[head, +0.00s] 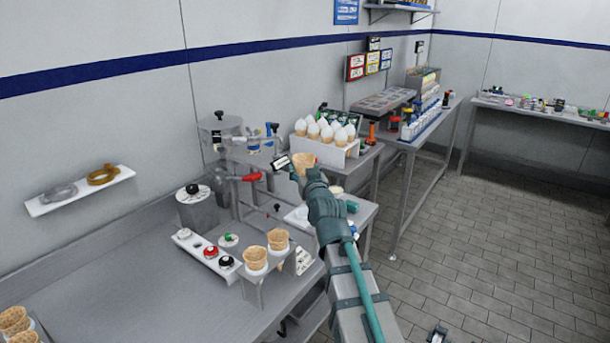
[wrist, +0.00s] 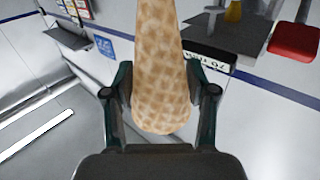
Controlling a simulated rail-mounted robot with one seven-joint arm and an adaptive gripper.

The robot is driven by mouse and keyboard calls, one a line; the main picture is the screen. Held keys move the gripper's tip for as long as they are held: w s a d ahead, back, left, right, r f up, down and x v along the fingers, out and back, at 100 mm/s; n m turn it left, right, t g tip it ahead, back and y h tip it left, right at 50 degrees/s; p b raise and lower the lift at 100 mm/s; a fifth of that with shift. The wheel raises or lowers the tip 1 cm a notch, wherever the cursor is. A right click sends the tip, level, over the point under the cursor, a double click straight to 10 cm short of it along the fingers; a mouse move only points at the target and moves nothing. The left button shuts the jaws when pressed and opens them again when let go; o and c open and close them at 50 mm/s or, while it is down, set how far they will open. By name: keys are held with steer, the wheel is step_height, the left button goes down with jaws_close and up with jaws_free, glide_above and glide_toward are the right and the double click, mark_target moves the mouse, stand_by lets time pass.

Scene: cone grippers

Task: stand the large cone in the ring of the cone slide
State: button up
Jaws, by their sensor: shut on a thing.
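My gripper (head: 311,178) is shut on a tan waffle cone (head: 303,160), held in the air in front of the metal dispensing stand (head: 262,150). In the wrist view the cone (wrist: 160,75) fills the middle, between the two dark green fingers of my gripper (wrist: 160,88). Its patterned side faces the camera and its top runs out of the picture. A dark part with a white label (wrist: 208,64) shows behind it to the right; the label (head: 282,161) is also just left of the cone in the head view. I cannot clearly make out the slide's ring.
A white holder (head: 262,272) with two waffle cones stands on the steel counter (head: 130,270), below left of my gripper. A red handle (head: 251,178) juts from the stand. A rack (head: 330,150) of white-topped cones stands behind. The floor at right is mostly clear.

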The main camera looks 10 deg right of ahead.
stand_by(0.4)
steer(key=shift+f+b, duration=2)
steer(key=shift+f, duration=0.05)
steer(key=shift+b, duration=0.35)
steer(key=shift+f, duration=0.15)
steer(key=shift+f+b, duration=0.35)
steer(key=shift+b, duration=0.1)
steer(key=shift+f+b, duration=3.75)
steer(key=shift+f, duration=0.4)
steer(key=o, duration=0.8)
steer(key=shift+o, duration=0.2)
steer(key=shift+s, duration=0.1)
